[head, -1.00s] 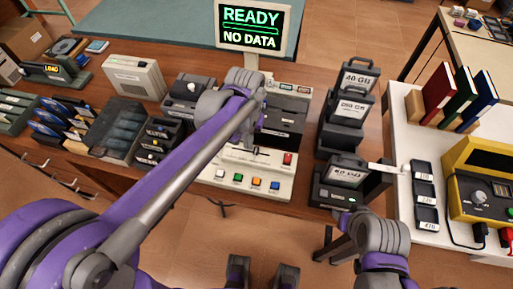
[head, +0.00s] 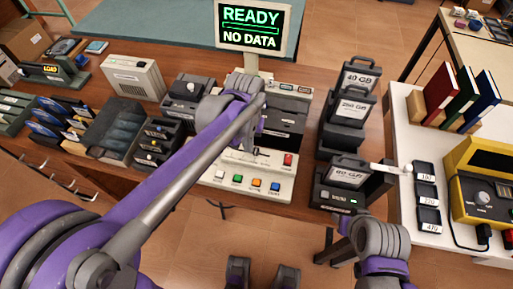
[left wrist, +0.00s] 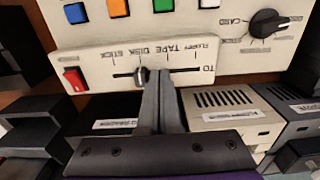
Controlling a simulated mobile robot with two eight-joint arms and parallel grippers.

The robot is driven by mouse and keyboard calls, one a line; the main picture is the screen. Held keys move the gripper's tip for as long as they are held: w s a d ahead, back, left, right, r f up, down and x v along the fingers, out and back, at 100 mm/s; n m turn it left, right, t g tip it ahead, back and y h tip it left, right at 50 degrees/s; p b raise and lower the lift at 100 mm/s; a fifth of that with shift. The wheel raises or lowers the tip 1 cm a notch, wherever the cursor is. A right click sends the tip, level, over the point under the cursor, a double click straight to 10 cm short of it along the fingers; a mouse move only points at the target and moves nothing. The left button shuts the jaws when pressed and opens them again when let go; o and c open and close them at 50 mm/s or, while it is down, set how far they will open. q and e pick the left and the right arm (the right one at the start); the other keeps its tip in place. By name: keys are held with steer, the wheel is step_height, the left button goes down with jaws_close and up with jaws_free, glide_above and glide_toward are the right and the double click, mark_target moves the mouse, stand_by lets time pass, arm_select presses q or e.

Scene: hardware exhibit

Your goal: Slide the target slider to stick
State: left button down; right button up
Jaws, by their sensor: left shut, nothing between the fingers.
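The slider panel (head: 222,167) is a cream console in the middle of the bench, with coloured buttons along its front. In the left wrist view the panel (left wrist: 90,62) appears upside down, with a slot labelled STICK, DISK, TAPE and FLOPPY. The slider knob (left wrist: 140,76) is in this slot, close to the DISK mark and to the right of STICK in that view. My left gripper (left wrist: 160,72) is shut and empty, its tips at the slot just right of the knob; contact is unclear.
A monitor (head: 250,28) reading READY, NO DATA stands behind the panel. Labelled drives (head: 348,108) stand to the right, and trays and card racks (head: 118,128) to the left. A rotary knob (left wrist: 268,23) and a red switch (left wrist: 75,78) are near the slot.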

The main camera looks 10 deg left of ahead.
mark_target(260, 154)
arm_select(q)
steer(key=shift+s+d, duration=0.1)
steer(key=shift+d, duration=1.6)
steer(key=shift+a, duration=0.25)
stand_by(0.5)
steer(key=shift+r+p, duration=2.4)
steer(key=shift+r, duration=1.15)
steer(key=s+a+f+t, duration=0.1)
steer(key=s+a+t, duration=0.1)
steer(key=s+a, duration=0.2)
steer(key=s+a+f+t, duration=0.2)
steer(key=s+a, duration=0.3)
steer(key=s, duration=0.5)
steer(key=shift+a+f+t, duration=0.25)
steer(key=shift+a+t, duration=0.05)
steer(key=shift+t, duration=0.4)
